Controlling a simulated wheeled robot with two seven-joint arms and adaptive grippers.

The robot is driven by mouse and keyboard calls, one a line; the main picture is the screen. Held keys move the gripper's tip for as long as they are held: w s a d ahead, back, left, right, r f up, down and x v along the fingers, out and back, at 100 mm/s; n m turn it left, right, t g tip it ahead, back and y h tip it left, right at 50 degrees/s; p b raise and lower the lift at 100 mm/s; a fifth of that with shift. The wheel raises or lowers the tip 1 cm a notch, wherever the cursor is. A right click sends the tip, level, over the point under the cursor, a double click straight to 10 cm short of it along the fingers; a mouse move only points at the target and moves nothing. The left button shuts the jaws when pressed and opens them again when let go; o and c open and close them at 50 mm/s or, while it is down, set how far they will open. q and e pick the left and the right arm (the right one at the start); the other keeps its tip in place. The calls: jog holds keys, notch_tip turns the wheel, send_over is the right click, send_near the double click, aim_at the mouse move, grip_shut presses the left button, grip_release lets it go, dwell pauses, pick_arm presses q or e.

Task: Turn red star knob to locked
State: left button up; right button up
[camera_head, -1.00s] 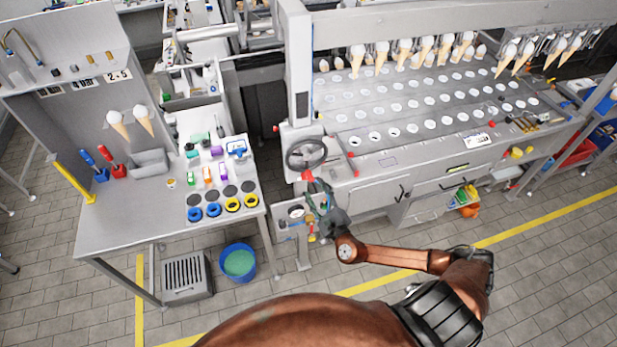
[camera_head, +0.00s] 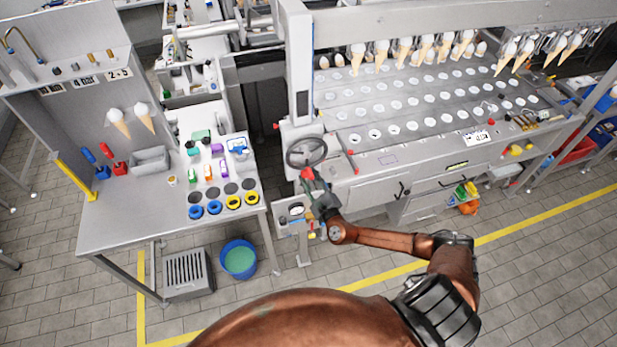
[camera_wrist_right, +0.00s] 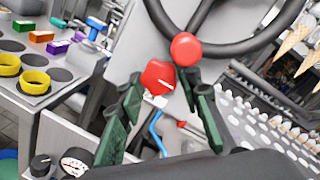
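The red star knob (camera_wrist_right: 158,77) sits on a grey panel below the black handwheel (camera_wrist_right: 200,45), which also shows in the head view (camera_head: 306,151). A white pointer mark on the knob points to the lower right. In the head view the knob (camera_head: 307,174) shows as a small red spot at my right gripper's tip. My right gripper (camera_wrist_right: 165,95) is open, its green fingers apart on either side of the knob in the wrist picture. I cannot tell if they touch it. In the head view my right gripper (camera_head: 314,183) partly hides the panel. My left gripper is not in view.
The handwheel's red ball handle (camera_wrist_right: 186,48) hangs close above the knob. A pressure gauge (camera_wrist_right: 74,162) and a black knob (camera_wrist_right: 41,164) are at lower left.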

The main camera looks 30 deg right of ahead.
jog(key=c, duration=0.7)
jog(key=shift+o, duration=0.2)
jog(key=shift+a+f+m+t+h+b, duration=0.15)
jog(key=shift+m+h+b, duration=0.3)
jog(key=shift+m+b, duration=2.7)
jog(key=shift+r+m+t+h+b, duration=0.1)
jog(key=shift+m+h+b, duration=0.4)
jog(key=shift+m+b, duration=2.7)
jog(key=shift+a+f+m+t+h+b, duration=0.15)
jog(key=shift+m+h+b, duration=0.3)
jog(key=shift+m+b, duration=2.7)
jog(key=shift+d+r+m, duration=0.1)
jog(key=shift+m, duration=0.3)
jog(key=shift+w, duration=0.1)
jog(key=o, duration=1.2)
jog(key=shift+c, duration=0.2)
